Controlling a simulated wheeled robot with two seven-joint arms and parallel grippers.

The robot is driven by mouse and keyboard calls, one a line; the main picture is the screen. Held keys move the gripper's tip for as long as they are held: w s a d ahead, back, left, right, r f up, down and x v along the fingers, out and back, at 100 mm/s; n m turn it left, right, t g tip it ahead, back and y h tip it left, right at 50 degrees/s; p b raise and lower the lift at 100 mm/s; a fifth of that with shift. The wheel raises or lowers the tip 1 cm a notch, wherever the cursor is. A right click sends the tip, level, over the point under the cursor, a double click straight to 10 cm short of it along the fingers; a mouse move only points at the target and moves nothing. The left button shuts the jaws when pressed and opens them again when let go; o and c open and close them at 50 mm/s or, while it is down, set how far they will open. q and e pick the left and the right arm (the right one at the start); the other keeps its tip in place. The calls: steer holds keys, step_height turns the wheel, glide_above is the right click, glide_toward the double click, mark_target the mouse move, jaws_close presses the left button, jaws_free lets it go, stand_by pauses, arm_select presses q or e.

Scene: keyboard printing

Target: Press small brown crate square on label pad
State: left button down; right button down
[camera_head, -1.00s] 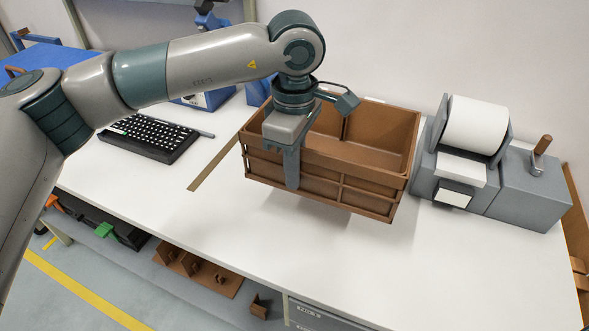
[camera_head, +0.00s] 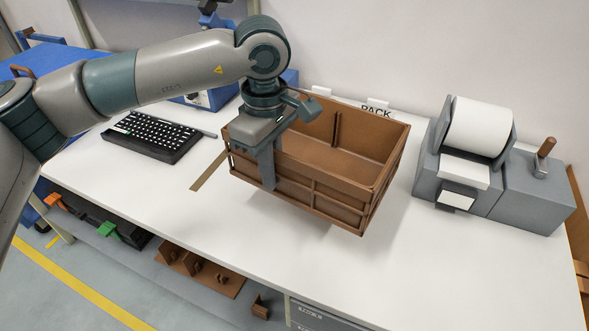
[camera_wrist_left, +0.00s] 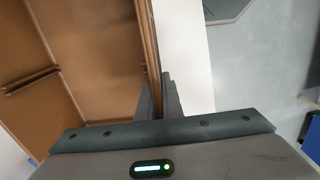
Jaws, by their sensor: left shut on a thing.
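The small brown crate (camera_head: 330,200) hangs tilted above the white table in the head view, its open top facing up. My left gripper (camera_head: 268,183) is shut on the crate's near wall, toward its left end. In the left wrist view the gripper (camera_wrist_left: 158,95) has its fingers on both sides of the crate wall (camera_wrist_left: 148,45). The label printer (camera_head: 480,150) stands to the right of the crate, apart from it. A small white pad (camera_head: 457,200) sits on the printer's front. My right gripper is not in view.
A black keyboard (camera_head: 153,137) lies on the table at the left. A brown strip (camera_head: 208,172) lies partly behind the crate. A "PACK" sign (camera_head: 377,109) stands behind the crate. The front middle of the white table (camera_head: 420,270) is clear.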

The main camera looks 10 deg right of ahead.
arm_select(q)
steer(key=a+f+m, duration=0.2)
steer(key=a+m, duration=0.2)
steer(key=a, duration=0.9)
steer(key=s+a+f+m, duration=0.1)
steer(key=a+m, duration=0.4)
steer(key=a, duration=0.8)
steer(key=shift+s+a+f, duration=0.2)
steer(key=shift+s+f, duration=0.1)
steer(key=shift+f, duration=0.2)
